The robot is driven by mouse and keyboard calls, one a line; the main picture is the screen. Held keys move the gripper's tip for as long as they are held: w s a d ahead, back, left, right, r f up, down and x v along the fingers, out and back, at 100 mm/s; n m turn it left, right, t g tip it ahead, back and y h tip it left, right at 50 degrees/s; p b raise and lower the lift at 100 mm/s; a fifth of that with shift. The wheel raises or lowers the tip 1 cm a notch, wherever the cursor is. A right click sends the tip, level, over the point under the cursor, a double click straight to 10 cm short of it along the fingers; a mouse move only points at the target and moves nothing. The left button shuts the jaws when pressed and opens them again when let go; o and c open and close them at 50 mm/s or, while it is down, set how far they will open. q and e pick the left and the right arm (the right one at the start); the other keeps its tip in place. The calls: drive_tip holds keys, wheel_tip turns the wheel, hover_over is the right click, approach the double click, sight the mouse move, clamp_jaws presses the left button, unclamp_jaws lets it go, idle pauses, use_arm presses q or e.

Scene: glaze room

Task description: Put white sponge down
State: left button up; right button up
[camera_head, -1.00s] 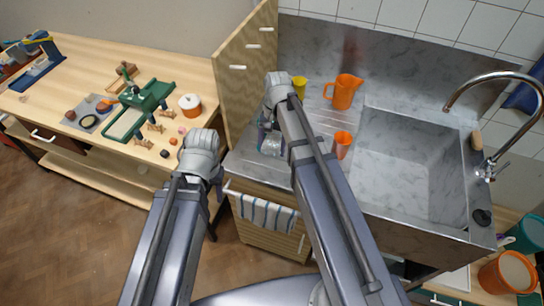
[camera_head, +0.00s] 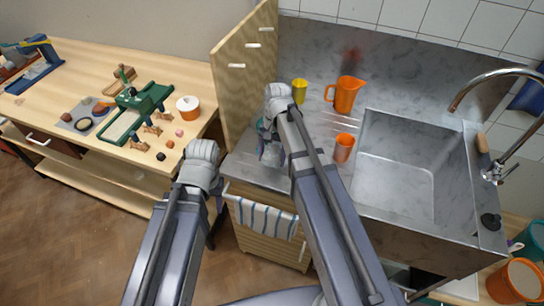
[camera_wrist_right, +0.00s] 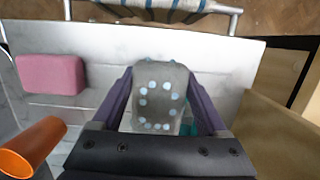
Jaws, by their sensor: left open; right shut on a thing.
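My right gripper (camera_wrist_right: 160,105) is shut on a pale grey block with light dots, which I take for the white sponge (camera_wrist_right: 158,92). In the right wrist view it sits between the purple fingers, over the metal drainboard (camera_wrist_right: 230,70). In the head view my right gripper (camera_head: 270,150) is at the drainboard's left part, partly hidden by its own wrist. I cannot tell whether the sponge touches the metal. My left gripper (camera_head: 214,190) is open, mostly hidden behind its wrist, left of the sink unit.
A pink sponge (camera_wrist_right: 50,74) and an orange cup (camera_wrist_right: 32,148) are left of my right gripper in the wrist view. An orange jug (camera_head: 345,95) and yellow cup (camera_head: 299,91) stand behind. The sink basin (camera_head: 395,170) is right. A striped towel (camera_head: 262,217) hangs in front.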

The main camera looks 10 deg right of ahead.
sight(274, 150)
drive_tip(key=shift+f, duration=0.3)
drive_tip(key=o, duration=1.3)
drive_tip(key=shift+r, duration=0.1)
drive_tip(key=shift+o, duration=0.2)
drive_tip(key=shift+r+p, duration=0.65)
drive_tip(key=shift+r, duration=0.1)
wheel_tip(274, 150, up, 12)
drive_tip(key=w+d+f+p, duration=0.1)
drive_tip(key=w+p, duration=0.1)
drive_tip(key=p, duration=1)
drive_tip(key=s+a+n+t+h, duration=0.1)
drive_tip(key=s+a+n+h, duration=0.1)
drive_tip(key=s+a+n, duration=0.8)
drive_tip(key=s, duration=0.4)
drive_tip(key=shift+s+a+n+t+b, duration=0.15)
drive_tip(key=shift+s+n+t+b, duration=0.15)
